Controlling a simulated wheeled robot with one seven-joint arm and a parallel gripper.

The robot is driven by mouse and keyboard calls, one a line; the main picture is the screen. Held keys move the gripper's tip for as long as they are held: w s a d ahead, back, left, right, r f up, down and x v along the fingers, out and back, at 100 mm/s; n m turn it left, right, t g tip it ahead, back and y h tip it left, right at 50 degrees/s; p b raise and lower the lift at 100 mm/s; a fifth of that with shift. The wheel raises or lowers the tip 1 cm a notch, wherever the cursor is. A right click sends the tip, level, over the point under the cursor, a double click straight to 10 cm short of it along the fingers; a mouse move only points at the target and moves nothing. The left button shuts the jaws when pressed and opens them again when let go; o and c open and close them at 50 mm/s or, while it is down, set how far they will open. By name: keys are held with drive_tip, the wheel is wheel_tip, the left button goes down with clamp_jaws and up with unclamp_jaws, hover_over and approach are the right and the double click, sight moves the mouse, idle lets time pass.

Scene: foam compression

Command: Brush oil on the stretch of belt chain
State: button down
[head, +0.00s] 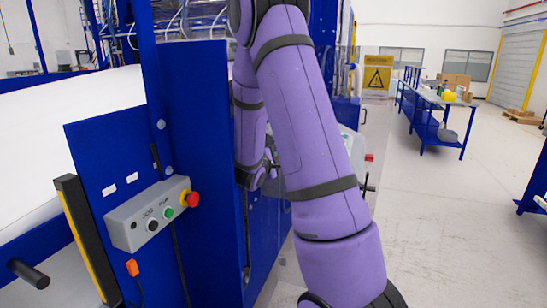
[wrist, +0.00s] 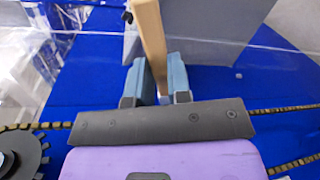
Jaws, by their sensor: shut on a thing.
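In the wrist view, my gripper (wrist: 153,96) is shut on a wooden handle (wrist: 150,38), which stands up between its two blue-grey fingers and leans slightly. I take it to be the brush; its bristles are hidden. The belt chain (wrist: 285,110) runs sideways behind the dark plate of my gripper and shows at left and right. A lower strand (wrist: 296,163) shows at the right. A dark toothed sprocket (wrist: 22,152) is at the lower left. I cannot tell whether the brush touches the chain. In the head view my purple arm reaches behind the blue machine panel; gripper and chain are hidden there.
A blue machine panel (head: 195,120) stands close beside my arm. It carries a grey control box (head: 140,222) with a red stop button (head: 192,198). A blue workbench (head: 430,98) with items stands at the back right. The floor to the right is clear.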

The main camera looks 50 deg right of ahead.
drive_tip(key=shift+f, duration=3.8)
wheel_tip(320, 180, up, 15)
idle(1.3)
drive_tip(key=shift+f, duration=0.1)
drive_tip(key=shift+s+d, duration=0.4)
drive_tip(key=shift+s, duration=0.5)
drive_tip(key=shift+s+d, duration=0.35)
drive_tip(key=shift+s, duration=0.6)
drive_tip(key=shift+s+d, duration=0.4)
drive_tip(key=shift+s, duration=0.5)
drive_tip(key=shift+s+d, duration=0.3)
drive_tip(key=shift+s, duration=0.4)
drive_tip(key=shift+s+d, duration=0.25)
drive_tip(key=shift+s, duration=0.45)
